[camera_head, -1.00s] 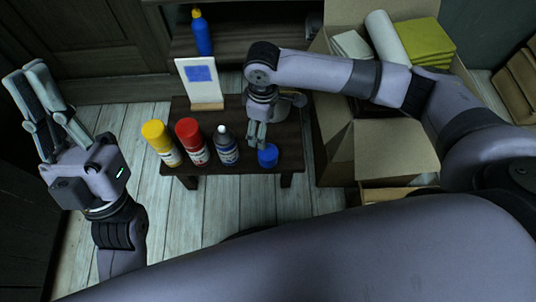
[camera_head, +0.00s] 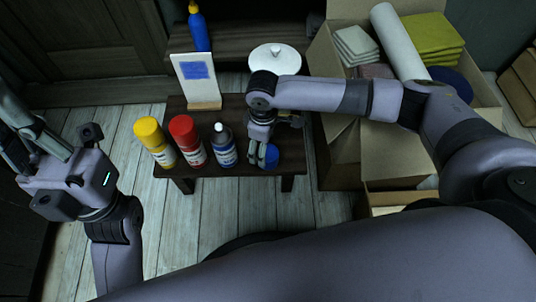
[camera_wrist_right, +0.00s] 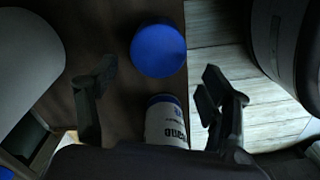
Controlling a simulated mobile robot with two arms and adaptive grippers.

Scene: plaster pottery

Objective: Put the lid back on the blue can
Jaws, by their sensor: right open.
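The blue can (camera_head: 222,150) stands upright on the dark low table with its white nozzle bare on top. Its blue lid (camera_head: 271,157) sits apart, to the right of the can near the table's front edge. My right gripper (camera_head: 262,152) is at the lid and partly hides it. In the right wrist view the right gripper (camera_wrist_right: 155,88) is open and empty, with the lid (camera_wrist_right: 158,50) beyond the fingertips and the can (camera_wrist_right: 166,122) lower between the fingers. My left gripper (camera_head: 28,122) is open and empty at the left edge, away from the table.
A red-capped can (camera_head: 187,140) and a yellow-capped can (camera_head: 155,142) stand left of the blue can. A small white board (camera_head: 196,80) stands behind. An open cardboard box (camera_head: 340,150) is close on the right. A white round lid-like object (camera_head: 275,60) is behind my right arm.

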